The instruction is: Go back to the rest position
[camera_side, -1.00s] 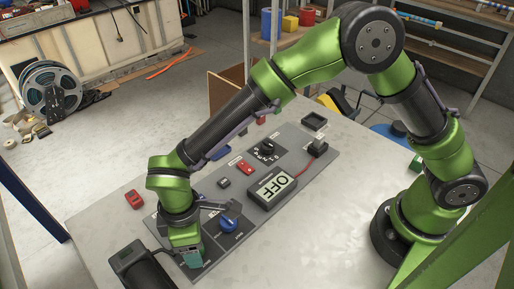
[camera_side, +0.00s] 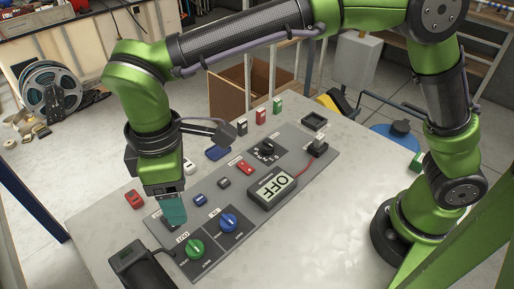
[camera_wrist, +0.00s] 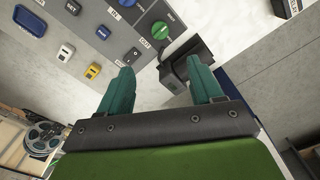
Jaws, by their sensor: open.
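My gripper (camera_side: 172,207) is open and empty in the side view, raised above the left edge of the grey panel (camera_side: 205,262) and pointing down. Its two teal fingers stand apart in the wrist view (camera_wrist: 163,88). The green knob (camera_side: 189,250) and the blue knob (camera_side: 228,223) on the panel are clear of the fingers. The green knob also shows in the wrist view (camera_wrist: 160,30). The panel display (camera_side: 271,187) reads OFF.
A black device (camera_side: 138,264) stands at the table's near left, close to my gripper. A red block (camera_side: 134,199) lies left of the panel. Small coloured blocks (camera_side: 261,117) stand along the far table edge. The table (camera_side: 330,225) is bare on the right.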

